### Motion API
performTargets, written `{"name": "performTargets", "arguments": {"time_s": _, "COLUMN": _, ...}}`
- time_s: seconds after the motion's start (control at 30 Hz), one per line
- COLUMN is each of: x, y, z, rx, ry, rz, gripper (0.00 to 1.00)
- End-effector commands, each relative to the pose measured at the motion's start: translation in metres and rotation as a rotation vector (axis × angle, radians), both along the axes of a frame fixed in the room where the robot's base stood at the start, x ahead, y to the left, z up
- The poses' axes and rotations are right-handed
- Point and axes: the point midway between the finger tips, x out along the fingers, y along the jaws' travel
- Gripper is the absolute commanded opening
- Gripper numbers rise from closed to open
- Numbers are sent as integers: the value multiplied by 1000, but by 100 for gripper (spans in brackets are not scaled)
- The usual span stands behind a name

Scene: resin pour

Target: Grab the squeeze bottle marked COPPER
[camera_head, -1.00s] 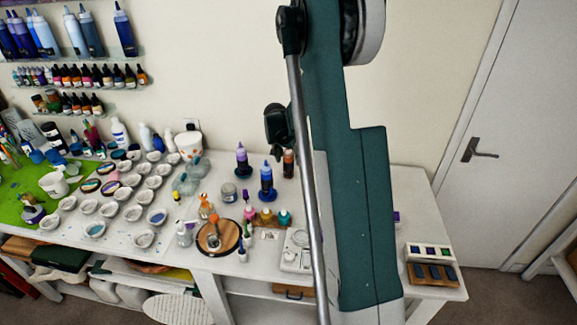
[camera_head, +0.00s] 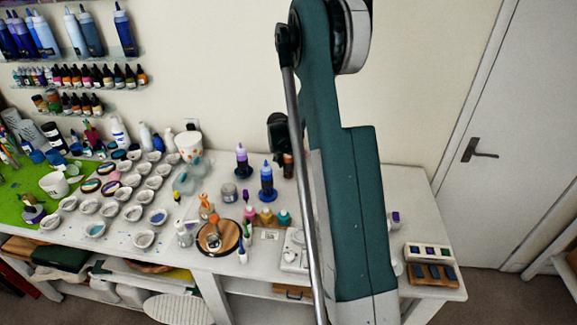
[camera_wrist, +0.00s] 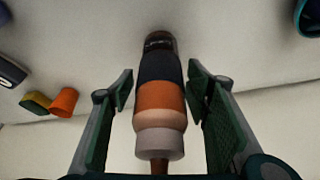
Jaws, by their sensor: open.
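A bottle with an orange-brown body, a dark band and a pale, tapered shoulder (camera_wrist: 158,97) stands between my fingers in the wrist view. Its nozzle points toward the camera, and small lettering near its far end is too small to read. My gripper (camera_wrist: 160,78) is open, with one green-padded finger on each side and a gap showing beside the bottle. In the head view the same bottle appears to be the small orange-brown one (camera_head: 288,168) on the table, mostly hidden behind my arm.
A blue bottle (camera_head: 266,182) and a purple bottle (camera_head: 242,162) stand just left. A white scale (camera_head: 294,252) lies close to my arm. Many small cups fill the left.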

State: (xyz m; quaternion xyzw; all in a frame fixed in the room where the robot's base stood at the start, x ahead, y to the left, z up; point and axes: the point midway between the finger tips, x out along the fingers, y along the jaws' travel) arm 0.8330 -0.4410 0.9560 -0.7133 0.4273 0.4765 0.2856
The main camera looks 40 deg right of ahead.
Motion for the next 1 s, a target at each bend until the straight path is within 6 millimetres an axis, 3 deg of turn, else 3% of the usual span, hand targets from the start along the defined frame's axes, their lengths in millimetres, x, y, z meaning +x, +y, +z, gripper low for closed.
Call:
{"name": "performTargets", "arguments": {"time_s": 0.47, "x": 0, "y": 0, "z": 0, "rx": 0, "ry": 0, "rz": 0, "gripper": 48}}
{"name": "performTargets", "arguments": {"time_s": 0.73, "x": 0, "y": 0, "z": 0, "rx": 0, "ry": 0, "rz": 0, "gripper": 16}}
{"name": "performTargets", "arguments": {"time_s": 1.0, "x": 0, "y": 0, "z": 0, "rx": 0, "ry": 0, "rz": 0, "gripper": 14}}
